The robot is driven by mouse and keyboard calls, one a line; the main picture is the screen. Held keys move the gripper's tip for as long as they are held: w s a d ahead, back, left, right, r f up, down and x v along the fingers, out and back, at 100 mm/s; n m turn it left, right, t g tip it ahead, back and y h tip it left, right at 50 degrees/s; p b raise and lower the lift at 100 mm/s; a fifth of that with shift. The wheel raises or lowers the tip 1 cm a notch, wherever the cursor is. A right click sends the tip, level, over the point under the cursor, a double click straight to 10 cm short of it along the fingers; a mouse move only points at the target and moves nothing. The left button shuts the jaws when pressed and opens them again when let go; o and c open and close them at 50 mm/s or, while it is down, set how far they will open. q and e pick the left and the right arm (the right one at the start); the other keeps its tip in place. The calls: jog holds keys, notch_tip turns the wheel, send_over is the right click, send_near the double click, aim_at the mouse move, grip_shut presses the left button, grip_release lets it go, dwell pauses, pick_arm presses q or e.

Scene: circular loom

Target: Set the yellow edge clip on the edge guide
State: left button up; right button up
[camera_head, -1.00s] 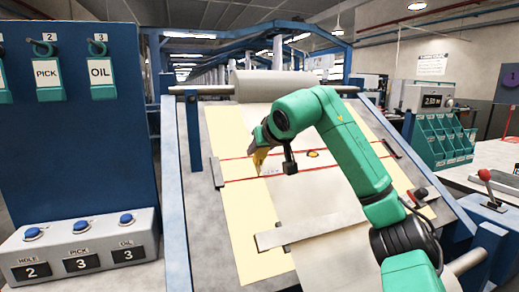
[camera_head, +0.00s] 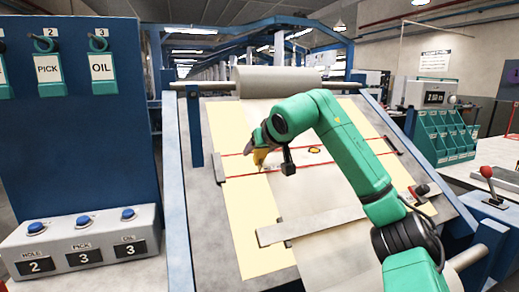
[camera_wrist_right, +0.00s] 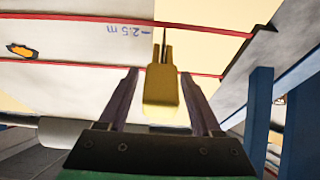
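The yellow edge clip (camera_wrist_right: 162,92) is between the two fingers of my right gripper (camera_wrist_right: 160,72) in the right wrist view. A narrow gap shows on each side, so the fingers look open around it. Its two thin prongs point towards the edge of the pale sheet (camera_wrist_right: 70,90), between two red lines. Whether they touch it is unclear. In the head view the clip (camera_head: 260,157) is over the sheet's left edge, partly hidden by my right gripper (camera_head: 262,150). My left gripper is out of view.
A metal bar (camera_head: 310,224) crosses the sloped board lower down. A roll (camera_head: 265,82) lies at the top. An orange-yellow mark (camera_head: 314,150) is on the sheet. A blue panel (camera_head: 75,150) and a button box (camera_head: 85,240) stand at left, and a red-knobbed lever (camera_head: 487,173) at right.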

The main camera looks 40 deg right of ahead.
jog(key=shift+s+r, duration=0.1)
jog(key=p+v, duration=0.1)
jog(key=v, duration=1.3)
jog(key=shift+s, duration=0.2)
jog(key=shift+a, duration=0.1)
